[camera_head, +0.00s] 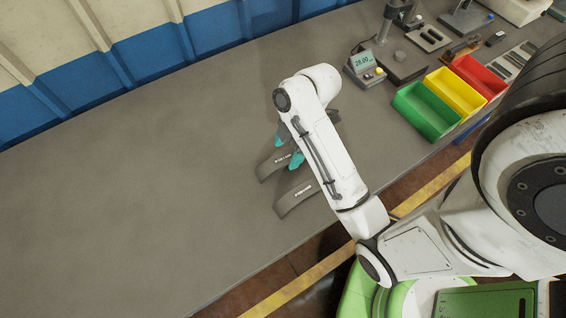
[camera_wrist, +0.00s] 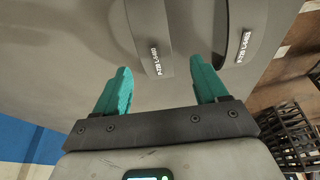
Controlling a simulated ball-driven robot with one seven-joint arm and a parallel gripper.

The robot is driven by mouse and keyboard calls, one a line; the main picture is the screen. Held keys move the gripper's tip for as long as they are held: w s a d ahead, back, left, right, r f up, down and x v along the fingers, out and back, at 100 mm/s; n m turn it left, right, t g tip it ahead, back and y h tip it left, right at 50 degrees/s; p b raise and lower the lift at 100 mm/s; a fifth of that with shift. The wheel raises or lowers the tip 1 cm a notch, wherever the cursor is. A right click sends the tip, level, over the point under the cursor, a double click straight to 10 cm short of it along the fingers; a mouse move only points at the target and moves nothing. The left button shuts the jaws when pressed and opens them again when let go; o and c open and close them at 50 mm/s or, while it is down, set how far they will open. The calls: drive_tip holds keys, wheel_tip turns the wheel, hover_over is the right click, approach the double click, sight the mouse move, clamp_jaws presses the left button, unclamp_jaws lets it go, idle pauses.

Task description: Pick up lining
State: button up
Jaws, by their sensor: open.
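Two dark grey curved linings with white printed labels lie on the grey workbench. One lining (camera_head: 272,166) is beside my fingertips; the other lining (camera_head: 295,199) lies nearer the bench's front edge. In the wrist view, the first lining (camera_wrist: 148,38) appears between my teal fingers, ahead of them, and the second lining (camera_wrist: 243,32) is to the right of the right finger. My gripper (camera_head: 288,151) is open and empty; it also shows in the wrist view (camera_wrist: 160,68). My arm partly hides the linings in the head view.
Green (camera_head: 427,111), yellow (camera_head: 455,92) and red (camera_head: 479,76) bins stand at the right. The left of the workbench (camera_head: 130,200) is clear. A blue and cream wall runs along the back.

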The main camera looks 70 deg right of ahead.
sight(284, 158)
drive_tip(key=b+x, duration=0.3)
drive_tip(key=shift+w+d+f, duration=0.1)
drive_tip(key=shift+d+f, duration=0.1)
drive_tip(key=shift+d, duration=0.05)
drive_tip(key=shift+x, duration=0.8)
drive_tip(key=shift+a, duration=0.15)
drive_tip(key=shift+c, duration=0.2)
drive_tip(key=c, duration=1.1)
